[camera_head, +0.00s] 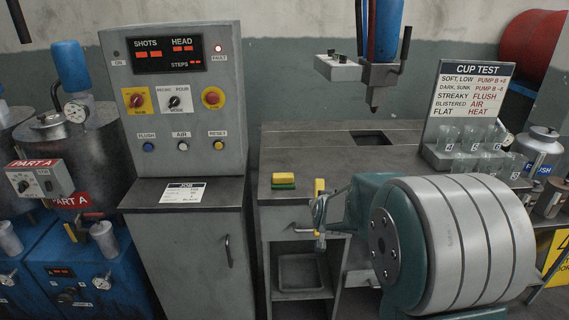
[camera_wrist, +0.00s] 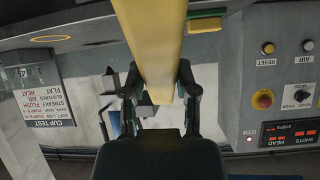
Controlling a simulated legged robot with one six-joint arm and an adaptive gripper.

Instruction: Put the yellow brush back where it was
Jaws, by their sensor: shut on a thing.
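The yellow brush (camera_wrist: 155,40) is a long yellow bar in the wrist view. It runs from between my gripper's fingers (camera_wrist: 160,82) up past the top edge of the picture. The dark fingers are shut on its sides. I cannot make out its bristles. In the head view an upright yellow piece (camera_head: 319,187) shows at the table's front edge, just right of a yellow and green block, amid thin grey parts. I cannot tell for certain whether it is the brush, and my gripper is not clear there.
The yellow and green block (camera_head: 283,180) lies on the grey table (camera_head: 345,155); it also shows in the wrist view (camera_wrist: 203,23). A control panel (camera_head: 178,95) rises left, the cup-test stand (camera_head: 472,100) right. A yellow ring (camera_wrist: 50,38) shows in the wrist view.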

